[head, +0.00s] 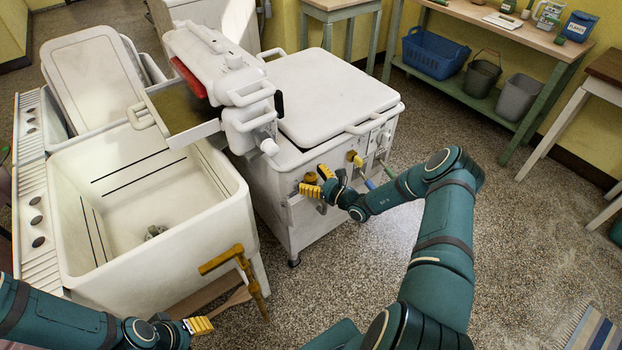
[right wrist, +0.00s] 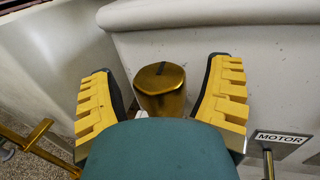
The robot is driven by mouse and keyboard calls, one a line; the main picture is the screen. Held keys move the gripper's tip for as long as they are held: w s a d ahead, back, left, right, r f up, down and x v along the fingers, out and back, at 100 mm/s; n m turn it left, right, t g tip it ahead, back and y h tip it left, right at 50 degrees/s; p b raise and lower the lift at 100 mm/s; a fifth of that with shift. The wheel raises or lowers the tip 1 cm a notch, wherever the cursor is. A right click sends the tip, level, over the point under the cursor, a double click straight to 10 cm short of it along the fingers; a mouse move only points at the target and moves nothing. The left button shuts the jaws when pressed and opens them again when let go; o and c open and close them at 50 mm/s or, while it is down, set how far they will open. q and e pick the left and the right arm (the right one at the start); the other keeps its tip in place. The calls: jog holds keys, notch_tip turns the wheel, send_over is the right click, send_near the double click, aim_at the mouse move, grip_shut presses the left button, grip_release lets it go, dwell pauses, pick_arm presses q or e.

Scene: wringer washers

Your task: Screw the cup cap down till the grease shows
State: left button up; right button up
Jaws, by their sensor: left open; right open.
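In the head view the cap (head: 311,178) shows at the washer's near front corner, partly behind my right gripper (head: 317,182). Its base is hidden in the wrist view, and no grease can be made out. My left gripper (head: 199,325) is open and empty at the lower left, away from the washer.
A second brass fitting (head: 354,158) and levers sit further right on the washer front. A MOTOR label (right wrist: 283,138) is right of the cap.

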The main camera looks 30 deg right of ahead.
jog(key=c, duration=1.2)
jog(key=shift+a+r+m+h+p, duration=0.15)
jog(key=shift+m+h+p, duration=0.25)
jog(key=shift+p, duration=0.45)
jog(key=m+h+p, duration=0.3)
jog(key=h+p, duration=0.1)
jog(key=h, duration=0.1)
jog(key=m+h+p, duration=0.3)
jog(key=h+p, duration=0.2)
jog(key=shift+m, duration=0.3)
jog(key=m+g+h+p, duration=0.1)
jog(key=m+h, duration=0.1)
jog(key=h, duration=0.2)
jog(key=shift+p, duration=0.4)
pick_arm(q)
notch_tip(320, 180, up, 14)
jog(key=w, duration=0.2)
jog(key=shift+a+t+p, duration=0.3)
jog(key=shift+a+p, duration=0.05)
pick_arm(e)
jog(key=shift+m+g+h, duration=1.3)
jog(key=shift+m+h, duration=0.1)
jog(key=shift+h, duration=0.1)
jog(key=shift+h, duration=0.3)
